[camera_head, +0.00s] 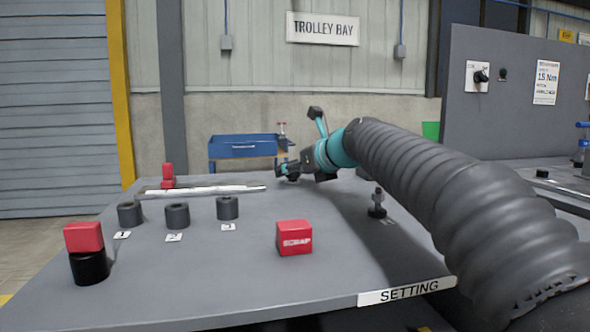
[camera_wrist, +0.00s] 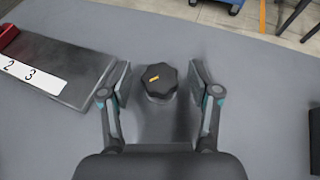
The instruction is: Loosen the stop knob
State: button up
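The stop knob (camera_wrist: 157,79) is a black lobed knob with a small orange mark on top. My gripper (camera_wrist: 160,84) is open, with one finger on each side of the knob and a visible gap on both sides. In the head view my gripper (camera_head: 287,172) is low over the far part of the table, and the knob is hard to make out there.
A pale rail (camera_head: 205,191) with a red block (camera_head: 168,171) runs to the left. Several black cylinders, a red SCRAP box (camera_head: 294,238) and a small black post (camera_head: 377,204) stand on the table (camera_head: 190,285). A blue trolley (camera_head: 243,147) is behind.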

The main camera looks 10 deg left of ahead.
jog(key=c, duration=1)
jog(key=shift+w+d+r+n+g+y+p, duration=0.1)
jog(key=shift+n+g+y+p, duration=0.2)
jog(key=shift+n+g+p, duration=0.2)
jog(key=shift+w+n+g+y+p, duration=0.1)
jog(key=shift+n+g+y+p, duration=0.2)
jog(key=shift+n+g+p, duration=0.15)
jog(key=shift+s+n+g+y+p, duration=0.1)
jog(key=shift+n+g+y+p, duration=0.3)
jog(key=shift+n+g, duration=0.3)
jog(key=o, duration=1.1)
jog(key=shift+o, duration=0.2)
